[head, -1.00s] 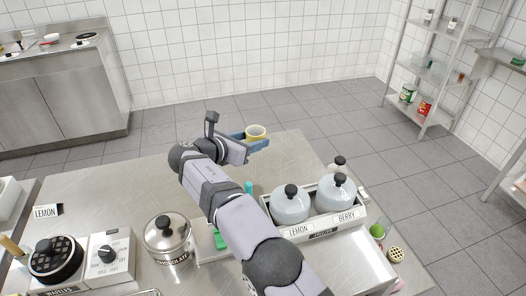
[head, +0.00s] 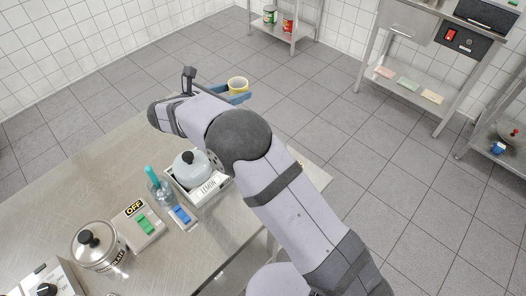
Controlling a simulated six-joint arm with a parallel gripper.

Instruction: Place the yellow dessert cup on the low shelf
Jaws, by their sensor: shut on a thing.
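My gripper (head: 236,94), with blue fingers, is shut on the cup. A low shelf (head: 408,88) under the steel table at the upper right holds pink, green and yellow flat pieces. Another low shelf (head: 284,32) at the top holds a green and a red can. I cannot tell which of these the task means. The cup is well to the left of the table's low shelf.
On the steel counter (head: 90,180) stand a lemon tub (head: 190,162), a chocolate pot (head: 95,247) and switch boxes. My arm hides part of the counter's right side. Tiled floor (head: 340,140) lies open between the counter and the steel table.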

